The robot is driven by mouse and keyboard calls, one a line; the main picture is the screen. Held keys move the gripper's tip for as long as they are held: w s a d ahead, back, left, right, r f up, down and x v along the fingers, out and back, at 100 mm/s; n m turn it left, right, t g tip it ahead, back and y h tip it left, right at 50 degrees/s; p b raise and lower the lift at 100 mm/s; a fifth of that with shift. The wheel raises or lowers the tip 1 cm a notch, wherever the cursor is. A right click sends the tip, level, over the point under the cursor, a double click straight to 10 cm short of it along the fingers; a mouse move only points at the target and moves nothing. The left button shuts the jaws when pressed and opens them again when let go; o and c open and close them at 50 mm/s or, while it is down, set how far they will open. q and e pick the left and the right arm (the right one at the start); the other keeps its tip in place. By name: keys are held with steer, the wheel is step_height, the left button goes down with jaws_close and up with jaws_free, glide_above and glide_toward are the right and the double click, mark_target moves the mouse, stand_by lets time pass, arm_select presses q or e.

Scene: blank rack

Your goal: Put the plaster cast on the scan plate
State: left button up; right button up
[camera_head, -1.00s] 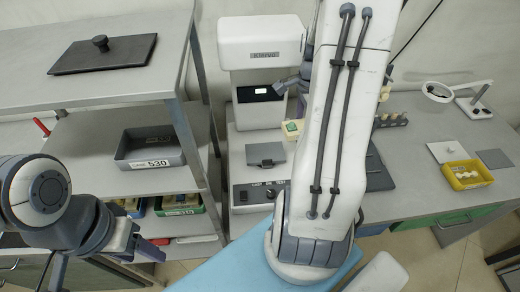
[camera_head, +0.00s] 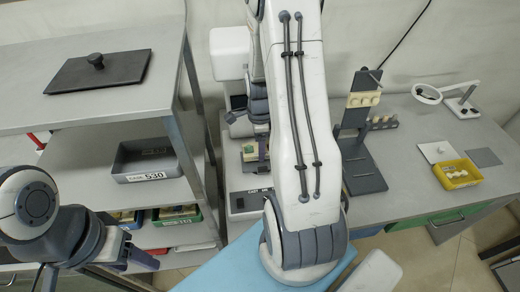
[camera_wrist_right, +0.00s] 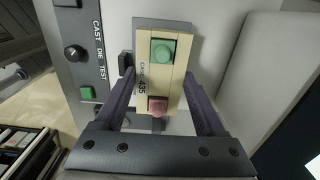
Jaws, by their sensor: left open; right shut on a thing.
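The plaster cast (camera_wrist_right: 152,78) is a cream block marked 435, with a green piece and a pink piece on it. My right gripper (camera_wrist_right: 158,82) is shut on it, one finger along each side. In the head view the cast (camera_head: 248,152) shows beside my right arm, low in front of the scanner. The grey scan plate (camera_wrist_right: 146,24) shows behind the cast in the wrist view, mostly covered by it. I cannot tell whether cast and plate touch. My left gripper (camera_head: 138,262) is open and empty at the lower left, away from the cast.
The white scanner (camera_head: 228,55) is partly hidden by my right arm. Its control panel (camera_wrist_right: 85,60) lies beside the cast. A tray marked 530 (camera_head: 150,177) sits on the shelf at left. A dark stand (camera_head: 360,165) and a yellow bin (camera_head: 458,184) are on the right bench.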

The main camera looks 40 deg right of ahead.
step_height(320, 180, down, 3)
steer(key=shift+r, duration=0.2)
steer(key=shift+f, duration=0.2)
steer(key=o, duration=1.3)
steer(key=shift+r, duration=0.1)
